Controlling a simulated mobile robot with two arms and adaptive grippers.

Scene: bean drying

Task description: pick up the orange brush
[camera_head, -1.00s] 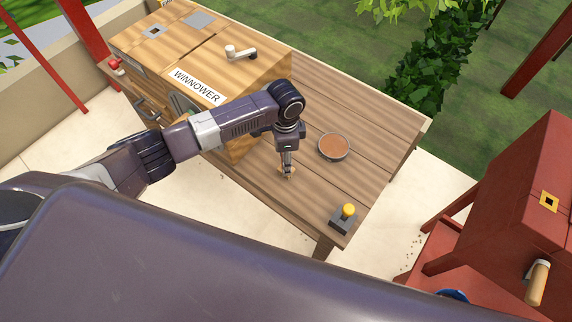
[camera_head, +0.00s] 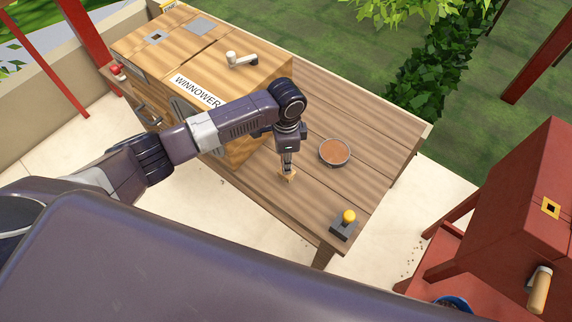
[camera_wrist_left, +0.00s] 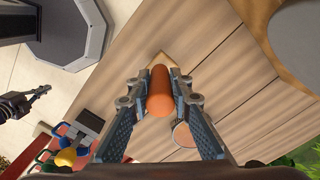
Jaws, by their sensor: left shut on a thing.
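The orange brush (camera_wrist_left: 160,92) shows in the left wrist view as a rounded orange handle between my left fingers, with a tan block-like part (camera_wrist_left: 163,62) beyond it. My left gripper (camera_wrist_left: 160,98) is shut on the handle. In the head view my left gripper (camera_head: 288,168) points straight down over the wooden table (camera_head: 375,125), with the brush's tan part (camera_head: 287,177) just below the fingertips. Whether the brush touches the tabletop, I cannot tell.
The wooden winnower (camera_head: 270,75) stands on the table behind my left arm. A round dish with brown contents (camera_head: 334,152) is right of the gripper. A dark box with a yellow knob (camera_head: 344,224) sits near the table's front corner. A red machine (camera_head: 510,215) stands at right.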

